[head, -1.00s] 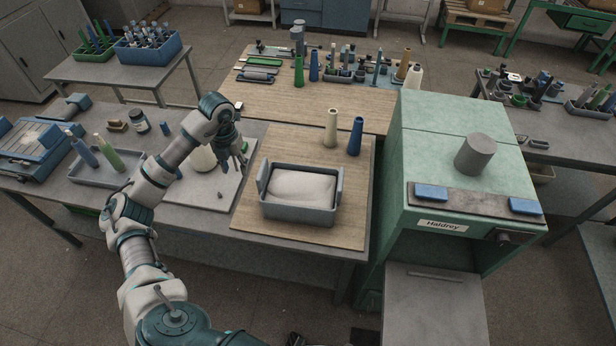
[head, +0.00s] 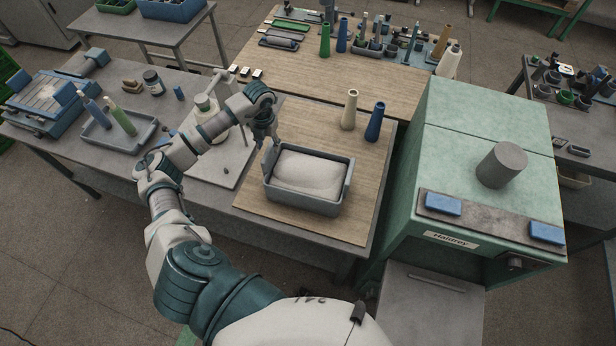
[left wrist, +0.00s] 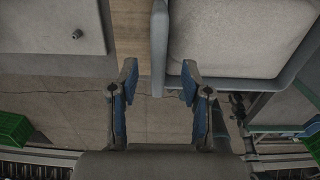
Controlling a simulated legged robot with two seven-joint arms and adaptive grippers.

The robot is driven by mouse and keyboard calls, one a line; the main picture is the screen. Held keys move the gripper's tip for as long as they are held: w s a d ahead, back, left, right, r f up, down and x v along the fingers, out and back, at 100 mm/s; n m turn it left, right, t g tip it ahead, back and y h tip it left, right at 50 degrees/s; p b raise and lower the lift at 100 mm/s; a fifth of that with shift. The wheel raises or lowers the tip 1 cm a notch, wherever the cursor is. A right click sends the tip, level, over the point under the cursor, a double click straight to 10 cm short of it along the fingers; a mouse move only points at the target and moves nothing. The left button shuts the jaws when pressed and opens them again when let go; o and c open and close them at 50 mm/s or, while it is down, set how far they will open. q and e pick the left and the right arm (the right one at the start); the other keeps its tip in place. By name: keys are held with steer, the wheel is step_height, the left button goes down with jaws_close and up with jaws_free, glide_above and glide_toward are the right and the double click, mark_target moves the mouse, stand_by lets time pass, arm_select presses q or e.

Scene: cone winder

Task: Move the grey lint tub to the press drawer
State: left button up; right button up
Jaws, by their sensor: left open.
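The grey lint tub (head: 299,201) stands upright on a wooden board, filled with pale lint, with a raised plate at its left and right ends. In the left wrist view its left end plate (left wrist: 159,45) lies between my finger lines, just ahead of the tips. My left gripper (head: 266,145) is open at that plate, and its spread fingers also show in the left wrist view (left wrist: 159,72). I cannot tell whether they touch the plate. The green press (head: 480,130) stands to the right, with a grey drawer-like panel (head: 430,305) low at its front. My right gripper is not in view.
A cream cone (head: 350,110) and a blue cone (head: 375,122) stand behind the tub. A grey cylinder (head: 502,165) and blue blocks sit on the press. A pale plate with a stand (head: 215,165) lies left of the tub. The board in front of the tub is clear.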

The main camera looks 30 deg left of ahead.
mark_target(268, 150)
arm_select(q)
steer(key=shift+s+d+f, duration=0.1)
steer(key=shift+d+f, duration=0.15)
steer(key=shift+f, duration=0.25)
steer(key=f, duration=0.1)
steer(key=f+p, duration=0.1)
steer(key=f, duration=0.2)
steer(key=shift+a+f, duration=0.35)
steer(key=shift+f, duration=0.05)
steer(key=shift+a+f, duration=0.25)
steer(key=shift+f, duration=0.1)
steer(key=shift+d+r, duration=0.2)
steer(key=shift+d, duration=0.2)
jaws_close()
